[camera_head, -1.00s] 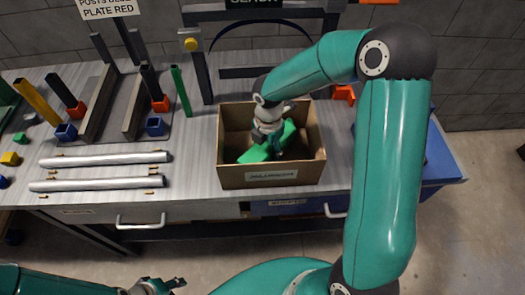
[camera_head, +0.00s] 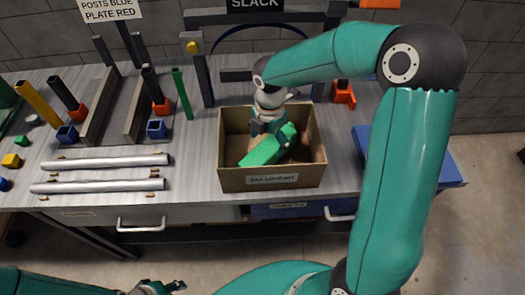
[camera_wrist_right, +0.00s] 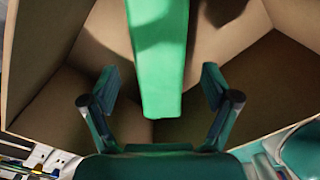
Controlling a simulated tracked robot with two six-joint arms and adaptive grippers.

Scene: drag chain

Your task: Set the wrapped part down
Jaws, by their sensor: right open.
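A long green part (camera_head: 262,151) lies slanted in the open cardboard box (camera_head: 231,181) on the bench, its right end higher toward the box's right side. In the right wrist view the green part (camera_wrist_right: 160,65) runs between the two fingers without touching either. My right gripper (camera_head: 270,130) is over the box, just above the part; in the right wrist view its fingers (camera_wrist_right: 160,98) stand apart with gaps on both sides. My left gripper (camera_head: 168,287) is low at the bottom left, away from the box; its jaw state is too small to tell.
Two silver rods (camera_head: 110,161) lie left of the box. Several coloured posts, including a thin green one (camera_head: 182,93), stand at the back left. An orange piece (camera_head: 343,96) sits behind the box and a blue bin (camera_head: 437,170) stands to its right.

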